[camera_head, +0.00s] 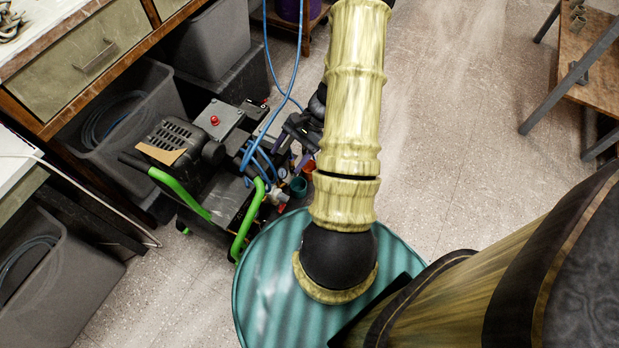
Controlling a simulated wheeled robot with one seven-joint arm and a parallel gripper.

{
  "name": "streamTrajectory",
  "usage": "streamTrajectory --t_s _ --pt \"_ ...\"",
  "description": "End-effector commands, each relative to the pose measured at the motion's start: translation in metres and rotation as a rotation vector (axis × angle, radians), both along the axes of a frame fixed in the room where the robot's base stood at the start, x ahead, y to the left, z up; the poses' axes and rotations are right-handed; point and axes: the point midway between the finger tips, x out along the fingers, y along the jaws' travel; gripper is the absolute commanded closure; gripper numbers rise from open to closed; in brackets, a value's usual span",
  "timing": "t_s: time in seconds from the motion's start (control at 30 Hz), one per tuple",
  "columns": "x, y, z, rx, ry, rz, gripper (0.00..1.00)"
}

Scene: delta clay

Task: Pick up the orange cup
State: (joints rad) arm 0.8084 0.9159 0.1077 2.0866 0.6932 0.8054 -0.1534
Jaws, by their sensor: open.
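A small orange-red shape (308,166), which looks like the orange cup, shows just left of my pale yellow arm. My arm covers part of it, so its full outline and what it rests on are unclear. A small teal cup (298,186) is just below it in the picture. My gripper (296,147), dark with purple-tinted fingers, shows at the left edge of my arm, just above the orange shape. Its fingers are apart with nothing visibly held between them. I cannot tell whether it touches anything.
A black compressor (187,140) with green handles and blue hoses stands close on the left. A round ribbed teal surface (265,285) lies below my arm. Grey bins (125,110) sit under the bench at left. A wooden table (590,65) is at right; open floor (455,120) lies between.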

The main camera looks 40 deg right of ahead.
Motion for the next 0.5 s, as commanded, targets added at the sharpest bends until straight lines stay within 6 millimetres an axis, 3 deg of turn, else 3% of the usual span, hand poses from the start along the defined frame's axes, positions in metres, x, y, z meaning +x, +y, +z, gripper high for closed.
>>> streamTrajectory --t_s 0.03,0.5 --pt "-0.001 -0.008 -0.033 0.058 0.011 -0.077 0.35" --pt "-0.01 -0.084 -0.225 0.557 -0.07 -0.826 0.35"
